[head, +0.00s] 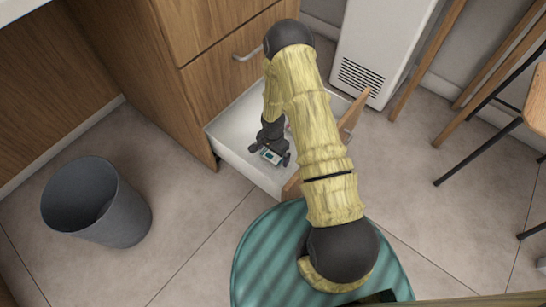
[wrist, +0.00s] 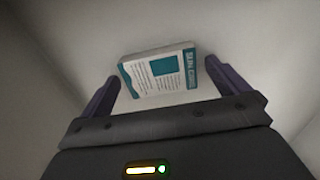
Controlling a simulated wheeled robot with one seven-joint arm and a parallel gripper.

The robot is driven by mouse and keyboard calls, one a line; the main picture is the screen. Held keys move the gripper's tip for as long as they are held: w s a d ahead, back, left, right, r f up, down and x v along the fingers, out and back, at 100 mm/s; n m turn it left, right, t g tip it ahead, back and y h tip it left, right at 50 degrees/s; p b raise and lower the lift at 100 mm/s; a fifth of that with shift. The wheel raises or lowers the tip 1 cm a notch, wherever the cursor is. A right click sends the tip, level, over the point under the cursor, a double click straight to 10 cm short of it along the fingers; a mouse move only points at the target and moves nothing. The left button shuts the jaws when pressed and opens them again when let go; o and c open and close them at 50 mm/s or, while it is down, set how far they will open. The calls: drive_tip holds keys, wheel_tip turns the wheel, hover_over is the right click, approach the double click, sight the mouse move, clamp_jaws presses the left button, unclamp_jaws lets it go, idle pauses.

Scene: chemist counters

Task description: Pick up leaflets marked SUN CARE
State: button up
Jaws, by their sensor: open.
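The SUN CARE leaflets (wrist: 158,74) are a small white and teal stack with the title on a teal band along the right side. They lie on the pale drawer floor, ahead of my gripper in the wrist view. My gripper (wrist: 159,78) is open, with one purple-grey finger on each side of the stack. In the head view my gripper (head: 269,156) reaches down into the open drawer (head: 235,157), and the leaflets show there (head: 271,155) between the fingers. I cannot tell whether the fingers touch them.
The white drawer is pulled out from a wooden cabinet (head: 130,50), and its walls stand around my gripper. A grey bin (head: 125,215) is on the floor at left. A white heater-like unit (head: 375,45) and stools (head: 535,95) are at right.

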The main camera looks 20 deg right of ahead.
sight(273, 155)
drive_tip(key=shift+c, duration=0.4)
drive_tip(key=c, duration=0.9)
drive_tip(key=shift+c, duration=0.2)
drive_tip(key=shift+r, duration=0.1)
wheel_tip(273, 155, up, 10)
drive_tip(key=p, duration=0.6)
